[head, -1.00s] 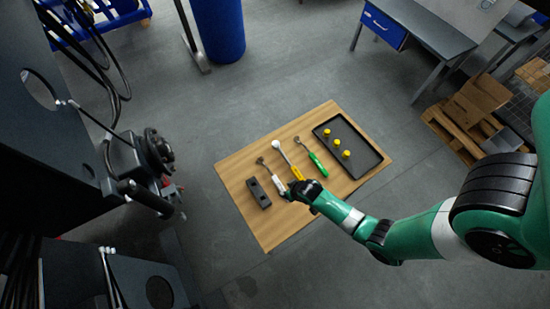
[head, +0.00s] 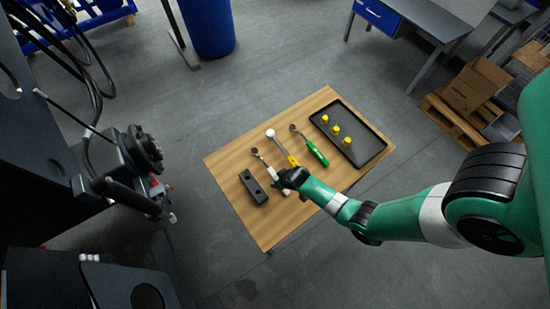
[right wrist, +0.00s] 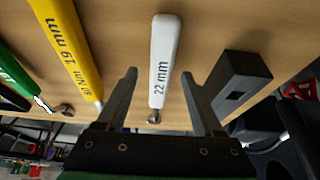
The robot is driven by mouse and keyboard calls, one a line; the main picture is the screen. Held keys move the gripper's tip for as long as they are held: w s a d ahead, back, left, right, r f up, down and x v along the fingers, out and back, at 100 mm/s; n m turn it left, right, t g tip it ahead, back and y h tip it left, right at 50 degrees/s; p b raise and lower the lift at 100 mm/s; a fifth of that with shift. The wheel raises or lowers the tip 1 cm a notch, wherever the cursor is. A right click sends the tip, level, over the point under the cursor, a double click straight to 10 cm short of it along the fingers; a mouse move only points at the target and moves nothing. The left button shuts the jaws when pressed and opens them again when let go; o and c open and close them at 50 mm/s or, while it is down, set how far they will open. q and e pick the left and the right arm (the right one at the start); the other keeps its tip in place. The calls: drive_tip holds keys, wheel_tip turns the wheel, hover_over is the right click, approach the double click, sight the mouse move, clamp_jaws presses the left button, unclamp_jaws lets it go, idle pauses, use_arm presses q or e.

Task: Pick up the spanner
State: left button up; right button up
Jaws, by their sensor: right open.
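Three long tools lie side by side on a wooden board (head: 225,165). One has a white handle marked 22 mm (right wrist: 164,60) and a ring-like head (head: 256,153). The middle one has a yellow handle (right wrist: 68,45) marked 19 mm, and the third a green handle (head: 317,154). My right gripper (head: 281,182) is over the handle end of the white tool. In the right wrist view my right gripper (right wrist: 162,88) is open, with the white handle seen between its fingers; contact cannot be told. My left gripper is not in view.
A black block (head: 253,187) lies left of the white tool, close to one finger in the right wrist view. A dark tray (head: 366,150) with yellow knobs (head: 336,130) is at the board's right. Dark machinery (head: 135,165) stands left of the board.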

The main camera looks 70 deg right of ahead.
drive_tip(key=shift+w+f, duration=0.1)
drive_tip(key=shift+c, duration=0.3)
clamp_jaws()
idle(1.1)
